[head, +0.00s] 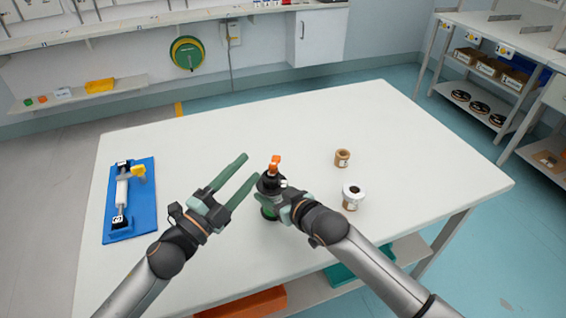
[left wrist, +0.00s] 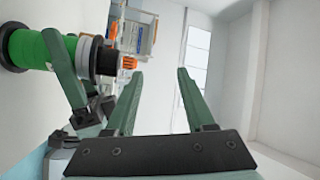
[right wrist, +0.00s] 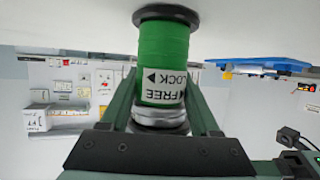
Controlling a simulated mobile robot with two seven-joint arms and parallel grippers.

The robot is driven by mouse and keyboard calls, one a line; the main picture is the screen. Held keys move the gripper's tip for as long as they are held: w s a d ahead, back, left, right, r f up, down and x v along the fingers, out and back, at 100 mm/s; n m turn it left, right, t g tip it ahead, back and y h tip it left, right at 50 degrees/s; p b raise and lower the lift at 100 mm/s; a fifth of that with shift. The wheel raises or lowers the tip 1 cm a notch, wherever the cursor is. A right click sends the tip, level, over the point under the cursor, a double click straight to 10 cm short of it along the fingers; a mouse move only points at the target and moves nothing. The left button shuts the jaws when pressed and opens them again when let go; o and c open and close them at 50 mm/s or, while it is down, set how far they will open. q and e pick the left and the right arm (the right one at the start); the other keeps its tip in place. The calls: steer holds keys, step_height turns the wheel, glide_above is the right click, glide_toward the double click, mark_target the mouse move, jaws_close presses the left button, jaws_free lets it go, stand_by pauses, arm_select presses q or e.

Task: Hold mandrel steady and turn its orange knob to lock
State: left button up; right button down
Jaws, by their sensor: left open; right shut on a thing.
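The mandrel (head: 268,212) is upright at the near middle of the table, with a green body, black flange and orange knob (head: 275,161) on top. My right gripper (head: 276,198) is shut around it from the right. In the right wrist view the green body (right wrist: 163,50) is between the fingers, with a FREE/LOCK label (right wrist: 163,85). I cannot tell whether its base touches the table. My left gripper (head: 247,168) is open and empty, just left of the mandrel. In the left wrist view the knob (left wrist: 130,62) is beside the left finger's tip, outside the jaws.
A blue tray (head: 145,218) holding a white roller with black ends and a yellow part lies at the table's left. A brown spool (head: 342,158) and a white-topped spool (head: 352,197) stand right of the mandrel. The table's (head: 420,130) back and right are clear.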

mark_target(273, 167)
arm_select(q)
steer(key=w+d+f+m+g+h, duration=0.1)
steer(key=w+d+m+g, duration=0.2)
steer(key=m, duration=1)
steer(key=w+d+f+m+g+h, duration=0.2)
steer(key=d+m, duration=0.3)
steer(key=m, duration=0.8)
steer(key=shift+w+d+g, duration=0.35)
steer(key=shift+w+g, duration=0.5)
steer(key=shift+g, duration=0.05)
steer(key=shift+c, duration=0.3)
jaws_close()
